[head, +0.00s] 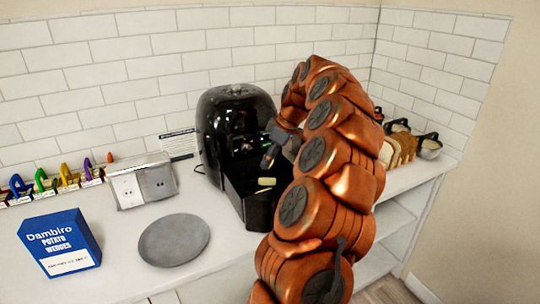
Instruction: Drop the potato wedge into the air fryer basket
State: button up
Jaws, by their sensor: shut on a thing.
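The black air fryer (225,125) stands against the tiled wall, with its black basket (236,187) pulled out at the front. My gripper (267,161) is above the basket, fingertips angled down. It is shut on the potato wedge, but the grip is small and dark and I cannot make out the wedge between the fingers. A small pale yellow piece (266,181) shows just below the fingertips, by the basket's front; I cannot tell whether it is the wedge or part of the basket. My arm hides the basket's right side, and its inside is mostly dark.
A blue potato wedges box (60,245) and an empty grey plate (174,240) are on the white counter at left. A socket box (145,182) and several colourful items stand behind them. Bread slices (398,150) and dark-handled containers are right of my arm.

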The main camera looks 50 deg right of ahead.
jog(key=o, duration=0.9)
jog(key=shift+o, duration=0.2)
jog(key=v, duration=1.2)
